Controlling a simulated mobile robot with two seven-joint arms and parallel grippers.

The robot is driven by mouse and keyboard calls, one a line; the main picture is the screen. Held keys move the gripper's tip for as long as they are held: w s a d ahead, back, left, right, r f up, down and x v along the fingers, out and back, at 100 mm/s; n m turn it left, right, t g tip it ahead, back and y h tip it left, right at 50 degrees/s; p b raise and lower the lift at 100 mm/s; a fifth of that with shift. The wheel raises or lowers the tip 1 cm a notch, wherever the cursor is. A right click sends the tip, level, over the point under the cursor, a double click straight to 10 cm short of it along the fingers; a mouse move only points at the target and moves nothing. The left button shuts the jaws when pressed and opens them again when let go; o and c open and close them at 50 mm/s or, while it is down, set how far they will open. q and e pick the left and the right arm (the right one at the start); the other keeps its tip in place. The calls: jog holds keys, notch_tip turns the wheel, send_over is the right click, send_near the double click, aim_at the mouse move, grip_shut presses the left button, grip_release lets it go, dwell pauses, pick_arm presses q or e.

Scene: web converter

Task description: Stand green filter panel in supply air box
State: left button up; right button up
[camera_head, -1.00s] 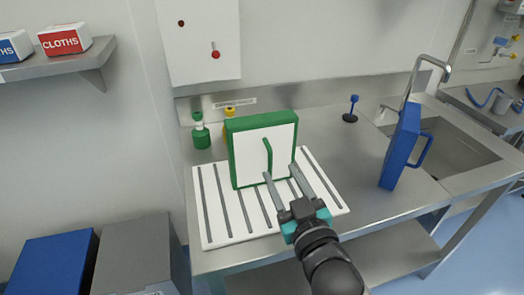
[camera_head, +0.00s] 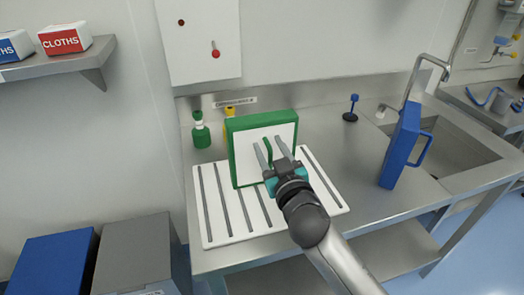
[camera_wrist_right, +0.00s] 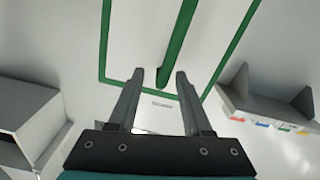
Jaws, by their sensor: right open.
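The green filter panel (camera_head: 246,160) has a white face, a green frame and a green bar handle. It stands upright in a white slotted rack (camera_head: 215,232) on the steel bench. My right gripper (camera_head: 268,143) is open in front of its face, with one finger on each side of the handle. In the right wrist view the green handle (camera_wrist_right: 180,42) runs down between the open fingertips of my right gripper (camera_wrist_right: 159,75). I cannot tell whether the fingers touch it. I cannot identify the supply air box with certainty. My left gripper is out of view.
A blue panel with a handle (camera_head: 402,146) stands on the bench beside the sink (camera_head: 455,150). Green (camera_head: 201,134) and yellow bottles stand behind the panel. A small blue-topped stand (camera_head: 351,108) is further right. Grey (camera_head: 140,250) and blue (camera_head: 52,265) boxes sit lower left.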

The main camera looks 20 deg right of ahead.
jog(key=shift+w, duration=0.3)
grip_shut()
dwell(1.3)
